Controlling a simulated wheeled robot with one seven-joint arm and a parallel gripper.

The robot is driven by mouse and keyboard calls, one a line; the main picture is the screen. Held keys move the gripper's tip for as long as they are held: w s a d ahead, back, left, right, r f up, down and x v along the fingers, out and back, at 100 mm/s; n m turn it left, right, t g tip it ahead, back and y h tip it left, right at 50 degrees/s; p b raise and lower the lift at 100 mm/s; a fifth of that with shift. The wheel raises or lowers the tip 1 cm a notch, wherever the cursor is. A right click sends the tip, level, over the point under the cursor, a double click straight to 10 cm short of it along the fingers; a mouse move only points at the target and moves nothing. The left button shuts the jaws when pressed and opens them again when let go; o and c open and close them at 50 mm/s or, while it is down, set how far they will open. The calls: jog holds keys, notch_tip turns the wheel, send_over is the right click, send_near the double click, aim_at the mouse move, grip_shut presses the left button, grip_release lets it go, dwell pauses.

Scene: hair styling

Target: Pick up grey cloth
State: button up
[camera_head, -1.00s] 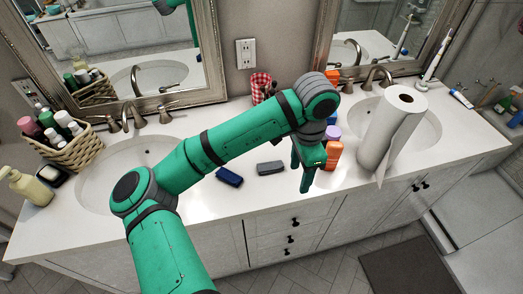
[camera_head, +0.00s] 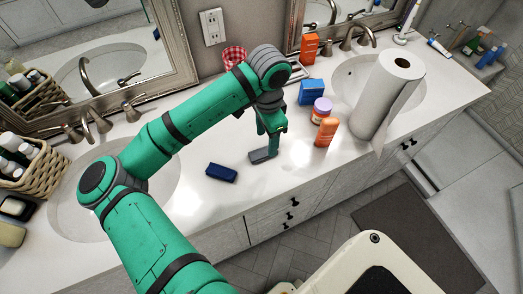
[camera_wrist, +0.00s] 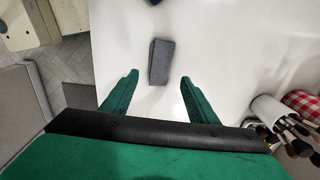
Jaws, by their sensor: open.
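The grey cloth (camera_head: 262,156) is a small folded block lying flat on the white counter between the two sinks. In the wrist view the grey cloth (camera_wrist: 161,62) lies just beyond the fingertips, roughly midway between them and apart from both. My gripper (camera_wrist: 158,82) is open and empty, its two green fingers spread wide. In the head view my gripper (camera_head: 272,148) points down beside the cloth's right end and hides a little of it; I cannot tell its exact height above the counter.
A dark blue folded cloth (camera_head: 221,172) lies to the left. An orange bottle (camera_head: 325,132), a purple-lidded jar (camera_head: 321,110), a blue box (camera_head: 312,92) and a paper towel roll (camera_head: 385,95) stand to the right. A cup of brushes (camera_wrist: 268,110) is near. The counter's front is clear.

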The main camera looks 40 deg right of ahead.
aim_at(265, 150)
jog(key=shift+a+f, duration=0.15)
jog(key=shift+f, duration=1.2)
jog(key=shift+a+f, duration=0.15)
jog(key=shift+f, duration=1.2)
jog(key=shift+c, duration=0.2)
jog(key=shift+d, duration=0.1)
jog(key=c, duration=1.1)
